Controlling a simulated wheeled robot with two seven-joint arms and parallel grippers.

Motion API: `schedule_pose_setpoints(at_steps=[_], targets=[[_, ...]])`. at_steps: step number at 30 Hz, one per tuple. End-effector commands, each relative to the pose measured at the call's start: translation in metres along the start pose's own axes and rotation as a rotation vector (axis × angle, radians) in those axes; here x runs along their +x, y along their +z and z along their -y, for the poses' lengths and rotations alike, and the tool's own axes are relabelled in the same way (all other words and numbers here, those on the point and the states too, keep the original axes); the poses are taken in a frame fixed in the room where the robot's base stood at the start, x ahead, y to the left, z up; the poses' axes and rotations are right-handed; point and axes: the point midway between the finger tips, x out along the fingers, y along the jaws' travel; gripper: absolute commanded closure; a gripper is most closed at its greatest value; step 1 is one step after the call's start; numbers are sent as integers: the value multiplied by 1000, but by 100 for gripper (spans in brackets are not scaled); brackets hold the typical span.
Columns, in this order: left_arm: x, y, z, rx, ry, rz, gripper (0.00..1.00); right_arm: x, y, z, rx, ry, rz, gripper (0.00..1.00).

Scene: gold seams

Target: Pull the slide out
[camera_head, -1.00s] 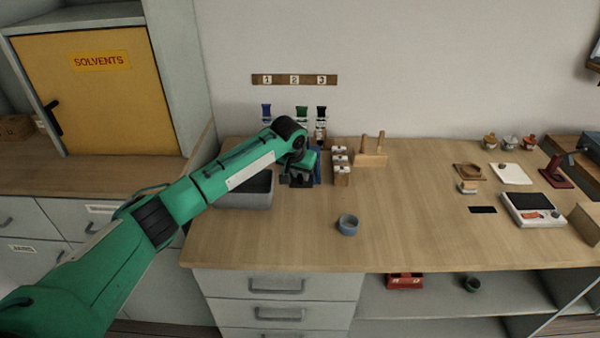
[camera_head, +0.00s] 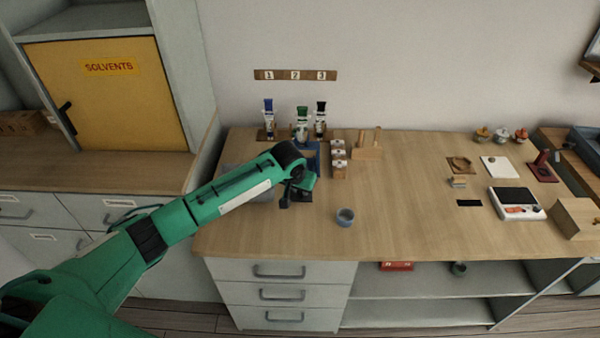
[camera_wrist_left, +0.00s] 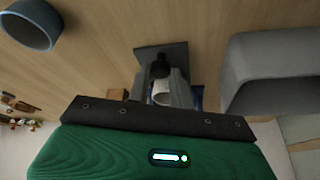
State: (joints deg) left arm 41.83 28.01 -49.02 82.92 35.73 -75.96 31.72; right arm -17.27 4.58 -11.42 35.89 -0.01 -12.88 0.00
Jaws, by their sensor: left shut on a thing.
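The slide shows in the wrist view as a dark grey flat plate (camera_wrist_left: 178,52) with a black knob (camera_wrist_left: 160,68) on it. In the head view a small dark part of the slide (camera_head: 305,196) shows beside my left gripper (camera_head: 296,193). The wrist view shows the same gripper (camera_wrist_left: 166,88) with its fingers closed around the knob. A blue housing (camera_head: 311,156) stands just behind the gripper in the head view. The arm and gripper hide much of the slide and the lower housing. My right gripper is in neither view.
A grey bin (camera_wrist_left: 275,70) is close beside the gripper, partly behind my arm in the head view. A blue-grey cup (camera_head: 345,217) stands to the right. Small white-topped blocks (camera_head: 339,160) and a wooden peg stand (camera_head: 368,150) are behind. The bench's middle is clear.

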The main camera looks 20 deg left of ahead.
Motion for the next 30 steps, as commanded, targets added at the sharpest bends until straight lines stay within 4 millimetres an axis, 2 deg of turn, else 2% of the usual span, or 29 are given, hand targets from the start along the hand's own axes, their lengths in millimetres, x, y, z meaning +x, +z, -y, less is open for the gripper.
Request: schedule_pose_setpoints(at_steps=[1, 3, 14, 15, 18, 26, 30], targets=[[-4, 3, -2, 0, 1, 4, 100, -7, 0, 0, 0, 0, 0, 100], [-4, 7, -3, 0, 1, 3, 100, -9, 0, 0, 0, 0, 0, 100], [-3, 8, -3, -1, 0, 0, 100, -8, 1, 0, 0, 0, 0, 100], [-3, 8, -3, -1, 0, 0, 74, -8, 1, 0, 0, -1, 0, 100], [-3, 8, -3, -1, 0, 0, 56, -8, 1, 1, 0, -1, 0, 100], [-4, 8, -3, -1, 0, -1, 56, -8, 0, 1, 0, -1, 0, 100], [-11, 7, -3, -1, 1, -2, 56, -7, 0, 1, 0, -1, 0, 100]])
